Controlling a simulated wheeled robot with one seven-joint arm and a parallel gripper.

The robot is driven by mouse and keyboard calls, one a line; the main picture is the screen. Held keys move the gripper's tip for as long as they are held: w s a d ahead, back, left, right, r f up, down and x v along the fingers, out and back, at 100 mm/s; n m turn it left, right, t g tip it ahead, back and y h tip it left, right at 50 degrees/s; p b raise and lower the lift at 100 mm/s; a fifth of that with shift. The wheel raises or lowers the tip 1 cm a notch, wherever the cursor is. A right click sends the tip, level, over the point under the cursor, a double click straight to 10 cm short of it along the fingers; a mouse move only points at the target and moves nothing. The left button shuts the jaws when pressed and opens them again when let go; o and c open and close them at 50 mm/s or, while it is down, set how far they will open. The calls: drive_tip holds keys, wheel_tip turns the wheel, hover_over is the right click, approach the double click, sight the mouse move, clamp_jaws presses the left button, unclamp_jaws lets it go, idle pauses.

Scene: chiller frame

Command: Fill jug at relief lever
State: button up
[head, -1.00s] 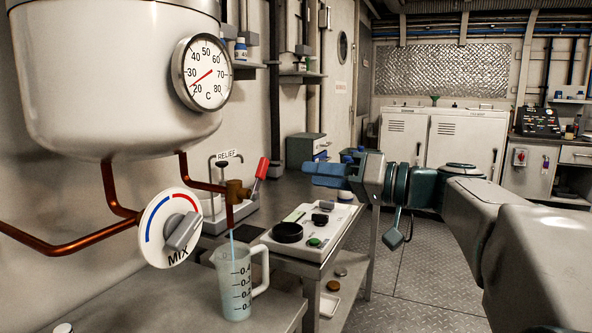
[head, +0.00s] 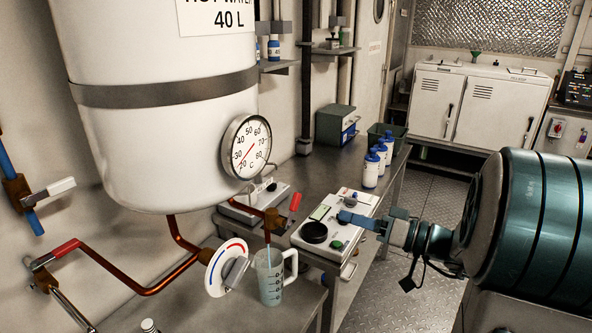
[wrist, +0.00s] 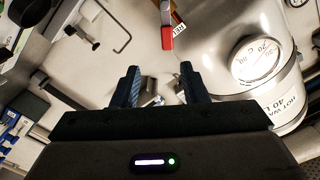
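The clear jug (head: 271,284) stands upright on the steel bench under the copper relief spout. A thin pale blue stream (head: 269,256) runs into it, and bluish water shows inside; the exact level is unclear. The red relief lever (head: 295,202) tilts up and right from the brass valve (head: 274,220). My gripper (head: 344,217) is to the right of the lever, apart from it. In the wrist view my gripper (wrist: 157,86) is open and empty, with the red lever (wrist: 167,38) beyond its fingertips. The jug is not clearly visible there.
The white boiler (head: 150,140) carries a dial thermometer (head: 246,147) reading low. The MIX dial (head: 226,267) is close left of the jug. A white panel with a black disc (head: 313,232) lies below my gripper. Several blue-capped bottles (head: 371,168) stand behind it.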

sight(299, 201)
drive_tip(key=shift+s+a+r+p, duration=0.2)
drive_tip(key=shift+s+r+p, duration=0.3)
drive_tip(key=shift+p, duration=0.7)
drive_tip(key=p+x, duration=0.1)
drive_tip(key=x, duration=0.5)
drive_tip(key=p+x, duration=0.2)
drive_tip(key=x, duration=0.5)
drive_tip(key=shift+w+a+f, duration=0.2)
drive_tip(key=shift+a, duration=0.05)
clamp_jaws()
